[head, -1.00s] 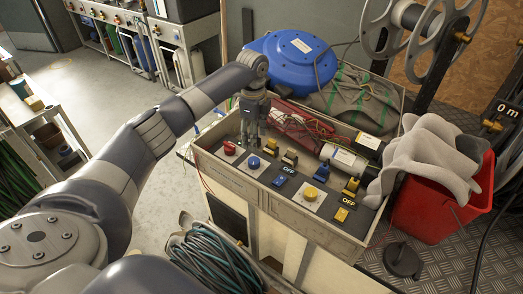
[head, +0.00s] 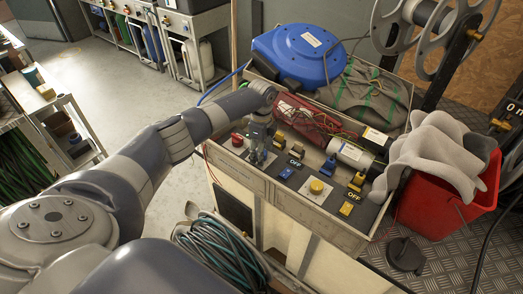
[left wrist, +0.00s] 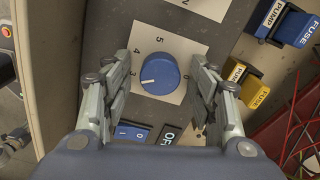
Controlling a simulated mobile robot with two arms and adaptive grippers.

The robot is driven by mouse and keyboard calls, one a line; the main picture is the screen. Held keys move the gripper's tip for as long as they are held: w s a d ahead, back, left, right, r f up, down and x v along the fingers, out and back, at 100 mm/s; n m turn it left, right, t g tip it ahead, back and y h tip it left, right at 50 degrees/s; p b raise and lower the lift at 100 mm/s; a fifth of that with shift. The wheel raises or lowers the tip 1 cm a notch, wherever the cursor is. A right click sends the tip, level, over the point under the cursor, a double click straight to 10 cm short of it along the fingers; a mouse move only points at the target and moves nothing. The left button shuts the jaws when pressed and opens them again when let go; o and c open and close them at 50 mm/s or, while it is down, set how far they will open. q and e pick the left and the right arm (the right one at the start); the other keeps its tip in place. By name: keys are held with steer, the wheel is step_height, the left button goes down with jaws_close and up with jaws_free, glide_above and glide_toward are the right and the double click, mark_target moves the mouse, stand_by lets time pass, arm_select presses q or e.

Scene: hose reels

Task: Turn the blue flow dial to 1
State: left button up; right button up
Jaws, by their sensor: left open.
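The blue flow dial (left wrist: 159,74) sits on a white plate (left wrist: 178,47) with numbers around it in the left wrist view. Its white pointer line points left and slightly down, near the 3. My left gripper (left wrist: 160,92) is open, with one finger on each side of the dial and gaps between fingers and dial. In the head view, my left gripper (head: 258,155) is over the dial's place on the panel and hides most of it. My right gripper is not in view.
A blue rocker switch (left wrist: 131,132) with an OFF label lies close below the dial. Blue and yellow fuse switches (left wrist: 294,27) stand to the right. On the panel are a red button (head: 237,139) and a yellow dial (head: 317,187). A red bucket (head: 447,205) stands at right.

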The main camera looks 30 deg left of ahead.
arm_select(q)
steer(key=c, duration=1.1)
steer(key=shift+o, duration=0.2)
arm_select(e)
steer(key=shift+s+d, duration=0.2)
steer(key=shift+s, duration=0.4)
arm_select(q)
steer(key=shift+r, duration=0.1)
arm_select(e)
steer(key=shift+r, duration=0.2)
arm_select(q)
steer(key=n+p, duration=0.2)
steer(key=n, duration=0.2)
steer(key=shift+r+p, duration=0.1)
steer(key=shift+p, duration=0.25)
steer(key=n+p, duration=0.2)
steer(key=n, duration=0.3)
steer(key=shift+n, duration=0.3)
steer(key=n+p, duration=0.2)
steer(key=n, duration=0.3)
steer(key=shift+w, duration=0.1)
steer(key=n+p, duration=0.1)
steer(key=n, duration=0.4)
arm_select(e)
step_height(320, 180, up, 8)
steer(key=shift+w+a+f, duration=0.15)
